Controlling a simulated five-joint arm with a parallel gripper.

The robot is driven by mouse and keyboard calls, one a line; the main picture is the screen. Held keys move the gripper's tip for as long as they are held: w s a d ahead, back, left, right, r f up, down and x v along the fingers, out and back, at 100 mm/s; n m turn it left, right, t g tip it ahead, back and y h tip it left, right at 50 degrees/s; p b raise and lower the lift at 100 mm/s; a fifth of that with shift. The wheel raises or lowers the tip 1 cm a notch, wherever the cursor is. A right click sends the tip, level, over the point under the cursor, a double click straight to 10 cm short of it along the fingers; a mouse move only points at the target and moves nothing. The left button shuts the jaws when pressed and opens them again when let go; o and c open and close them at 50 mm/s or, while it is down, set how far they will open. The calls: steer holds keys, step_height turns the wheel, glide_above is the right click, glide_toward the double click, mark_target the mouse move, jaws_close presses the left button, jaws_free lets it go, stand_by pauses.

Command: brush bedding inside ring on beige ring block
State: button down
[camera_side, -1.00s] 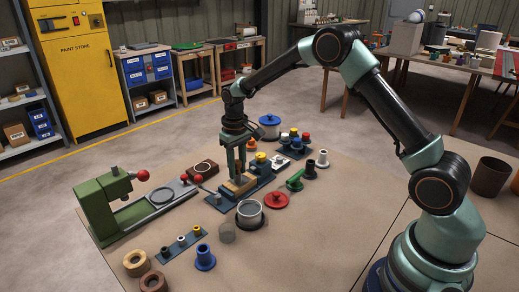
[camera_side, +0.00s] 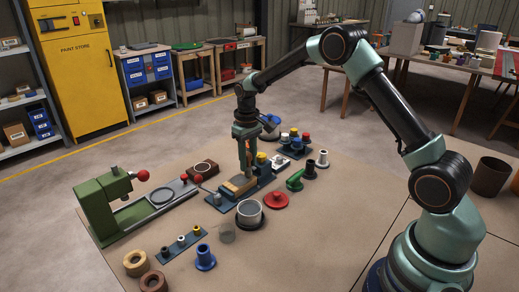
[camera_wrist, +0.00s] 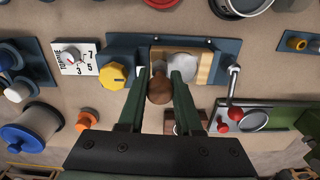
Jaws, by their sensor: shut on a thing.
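The beige block (camera_side: 240,184) is on a dark blue fixture (camera_side: 265,181) in the side view. In the wrist view the beige block (camera_wrist: 207,64) lies beyond my fingertips, with a pale round patch (camera_wrist: 182,62) on it; I cannot tell whether this is the ring or bedding. My gripper (camera_wrist: 161,78) is shut on a brown, round-topped handle (camera_wrist: 158,90), which I take for the brush. Its bristles are hidden below the handle. In the side view my gripper (camera_side: 246,172) is upright above the block; contact cannot be told.
A yellow knob (camera_wrist: 115,76) and a crank lever (camera_wrist: 233,82) flank the block on the fixture. A grey pot (camera_side: 249,212) and red lid (camera_side: 276,200) stand in front. A green press (camera_side: 103,210) is at left. Open mat lies at front right.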

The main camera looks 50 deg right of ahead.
steer(key=shift+a+r, duration=0.1)
steer(key=shift+r, duration=3.75)
